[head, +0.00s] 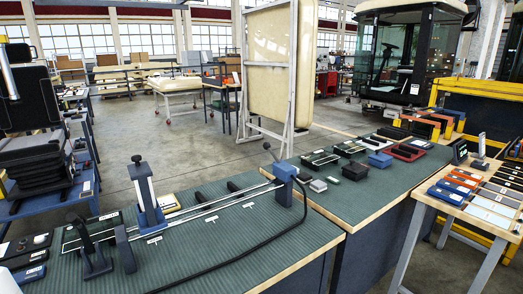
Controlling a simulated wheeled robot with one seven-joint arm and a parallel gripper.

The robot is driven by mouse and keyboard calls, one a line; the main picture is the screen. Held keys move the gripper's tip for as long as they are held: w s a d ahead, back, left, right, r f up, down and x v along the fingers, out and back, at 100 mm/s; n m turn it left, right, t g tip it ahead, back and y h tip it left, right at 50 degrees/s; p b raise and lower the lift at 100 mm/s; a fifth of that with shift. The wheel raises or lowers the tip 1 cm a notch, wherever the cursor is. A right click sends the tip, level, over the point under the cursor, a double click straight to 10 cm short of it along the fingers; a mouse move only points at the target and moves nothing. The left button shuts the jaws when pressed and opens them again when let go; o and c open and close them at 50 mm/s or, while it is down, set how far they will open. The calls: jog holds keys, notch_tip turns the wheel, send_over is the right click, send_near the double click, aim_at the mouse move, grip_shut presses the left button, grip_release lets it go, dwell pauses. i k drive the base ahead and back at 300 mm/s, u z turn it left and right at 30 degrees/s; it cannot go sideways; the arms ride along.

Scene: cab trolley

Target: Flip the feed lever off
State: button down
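Several levers stand on the green-topped bench (250,237) in the foreground; their labels are too small to read, so I cannot tell which is the feed lever. A tall blue lever (144,188) with a black knob leans slightly left at the left-middle. A black lever (88,250) stands on a dark base at the near left. A thin lever with a black knob (268,147) leans left from a blue block (287,183) at the bench's right. My gripper is not in the picture.
Two metal rails (208,207) run along the bench, and a black cable (268,240) curves across its front. Small boxes and trays (355,170) sit on the right part. A side table (470,207) holds coloured blocks. A seat (30,120) stands at left.

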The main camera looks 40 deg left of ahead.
aim_at(266, 145)
jog(key=u, duration=1.5)
jog(key=i, duration=1)
jog(key=z, duration=0.35)
jog(key=k, duration=1.15)
jog(key=u, duration=0.35)
